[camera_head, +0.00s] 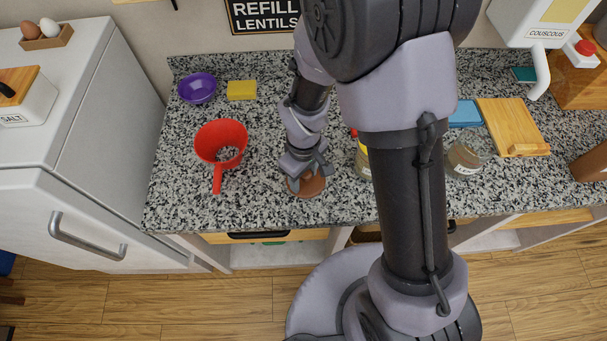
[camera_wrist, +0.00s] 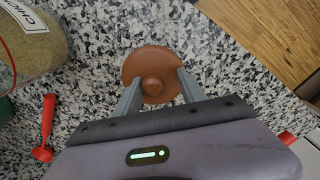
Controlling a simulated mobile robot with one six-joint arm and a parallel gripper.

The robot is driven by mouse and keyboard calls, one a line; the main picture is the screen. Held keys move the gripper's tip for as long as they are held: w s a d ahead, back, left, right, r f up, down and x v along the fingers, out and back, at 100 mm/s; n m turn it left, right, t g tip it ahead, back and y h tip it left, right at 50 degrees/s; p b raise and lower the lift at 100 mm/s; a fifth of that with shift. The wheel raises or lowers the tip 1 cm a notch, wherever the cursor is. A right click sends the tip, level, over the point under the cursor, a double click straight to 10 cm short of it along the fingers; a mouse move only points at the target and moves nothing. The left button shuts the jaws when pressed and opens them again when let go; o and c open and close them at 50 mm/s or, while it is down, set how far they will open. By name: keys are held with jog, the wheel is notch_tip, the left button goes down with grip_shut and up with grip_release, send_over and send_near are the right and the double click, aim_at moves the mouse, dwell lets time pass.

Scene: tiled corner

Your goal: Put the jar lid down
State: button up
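The jar lid (camera_head: 311,187) is a round brown disc with a knob in its middle. In the head view it appears to lie flat on the speckled counter near the front edge. In the wrist view the lid (camera_wrist: 153,62) shows its knob between my fingers. My gripper (camera_head: 305,168) points down right over the lid. In the wrist view my gripper (camera_wrist: 160,82) has its fingers apart, one on each side of the knob, with a visible gap beside it. A glass jar (camera_head: 465,157) stands to the right of my arm.
A labelled jar with yellowish contents (camera_wrist: 30,45) stands close by, partly behind my arm in the head view. A wooden board (camera_head: 508,125) lies right.

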notch_tip(320, 180, up, 12)
jog(key=p, duration=0.4)
notch_tip(320, 180, up, 5)
jog(key=m, duration=0.2)
send_over(304, 176)
jog(key=d, duration=0.1)
jog(key=s+d+r+m+t+y, duration=0.1)
jog(key=s+d+r+m+t, duration=0.1)
jog(key=s+r+m, duration=0.3)
jog(key=s+d+r+m+t+y, duration=0.1)
jog(key=s+d+r+m+t, duration=0.2)
jog(key=s+r+m, duration=0.3)
notch_tip(304, 176, up, 5)
jog(key=shift+s+d+f+t, duration=0.2)
jog(key=shift+d+t, duration=0.1)
jog(key=shift+t, duration=0.1)
notch_tip(304, 176, down, 12)
jog(key=b, duration=1.2)
jog(key=shift+f, duration=0.1)
